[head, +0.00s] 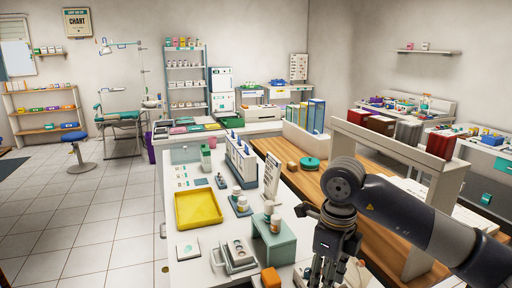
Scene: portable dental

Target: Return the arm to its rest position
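My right arm (420,218) comes in from the right edge and reaches over the wooden counter. My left arm and gripper are not in view.
The white table (178,245) holds a yellow tray (198,208), a teal stand (274,244) with bottles, and an orange block (270,278) near the gripper. A wooden counter (345,180) with a cream shelf frame (398,150) lies beneath my arm. Open tiled floor is at left.

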